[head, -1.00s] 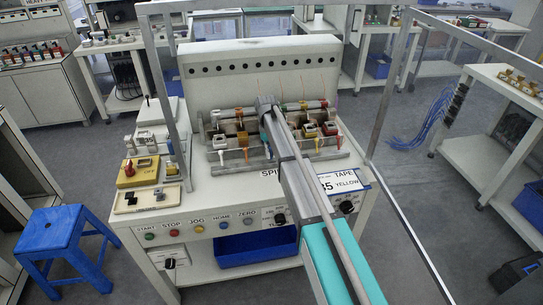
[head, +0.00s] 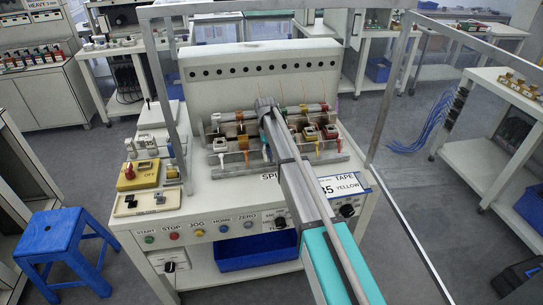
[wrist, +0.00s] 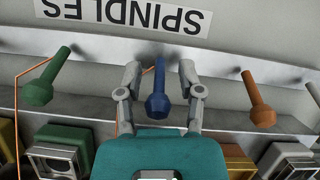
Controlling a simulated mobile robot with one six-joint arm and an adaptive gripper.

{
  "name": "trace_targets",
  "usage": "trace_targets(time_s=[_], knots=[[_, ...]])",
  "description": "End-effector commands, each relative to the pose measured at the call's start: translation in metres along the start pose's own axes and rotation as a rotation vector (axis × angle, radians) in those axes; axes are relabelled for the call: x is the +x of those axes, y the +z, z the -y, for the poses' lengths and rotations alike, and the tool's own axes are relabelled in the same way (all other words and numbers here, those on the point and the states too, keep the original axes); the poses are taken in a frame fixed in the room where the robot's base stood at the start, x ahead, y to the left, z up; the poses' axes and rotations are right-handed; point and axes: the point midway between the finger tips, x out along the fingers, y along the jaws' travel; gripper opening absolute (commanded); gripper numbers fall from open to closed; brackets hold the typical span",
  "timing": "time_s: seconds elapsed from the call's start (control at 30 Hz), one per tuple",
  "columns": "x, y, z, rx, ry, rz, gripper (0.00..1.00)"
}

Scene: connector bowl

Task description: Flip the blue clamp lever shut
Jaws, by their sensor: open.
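The blue clamp lever (wrist: 160,92) is in the middle of the wrist view, a short stem with a knobbed end. My gripper (wrist: 160,72) is open, with one finger on each side of this lever and a visible gap to it on both sides. The lever's knob points toward my gripper's palm. In the head view, my gripper (head: 265,104) is over the clamp rack on the bench, and my arm covers part of the rack.
A green lever (wrist: 42,85) and an orange lever (wrist: 258,100) flank the blue one. An upside-down SPINDLES label (wrist: 130,14) lies beyond. In the head view, a back panel (head: 260,70) stands behind the rack and a yellow switch box (head: 138,176) sits left. A metal frame (head: 172,100) rises around the bench.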

Motion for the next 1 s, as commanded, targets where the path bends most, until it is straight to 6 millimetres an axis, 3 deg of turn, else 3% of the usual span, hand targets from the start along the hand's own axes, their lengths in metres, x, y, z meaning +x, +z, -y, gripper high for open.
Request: trace_targets(time_s=[0.47,1.0], knots=[[0.001,0.005,0.001,0.001,0.009,-0.047,0.48],[0.006,0.016,0.003,0.008,0.064,-0.325,0.48]])
